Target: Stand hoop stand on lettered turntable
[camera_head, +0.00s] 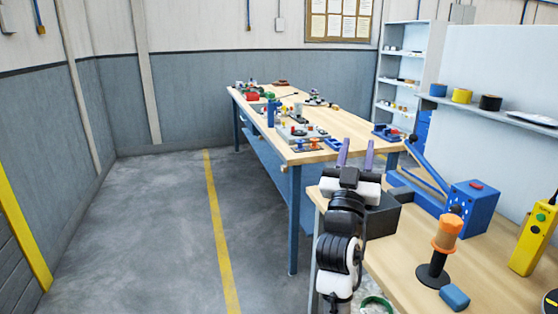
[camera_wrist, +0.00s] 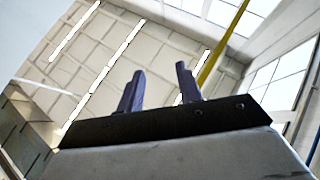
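My gripper (camera_head: 356,154) is raised in front of the near workbench's left end, its two purple fingers apart with nothing between them. In the wrist view my gripper (camera_wrist: 159,88) also shows open and empty, against the ceiling and its lights. I cannot make out a hoop stand or a lettered turntable for sure. A dark rounded thing with a yellow mark (camera_head: 551,303) is cut off at the lower right edge, and I cannot tell what it is. A green-rimmed round thing (camera_head: 376,304) shows partly at the bottom edge beside my arm.
The near bench (camera_head: 400,275) holds an orange spool on a black stand (camera_head: 446,236), a blue block (camera_head: 455,297), a yellow control box (camera_head: 533,238) and a blue machine (camera_head: 473,208). A long cluttered bench (camera_head: 345,125) stands behind. The floor at left is clear.

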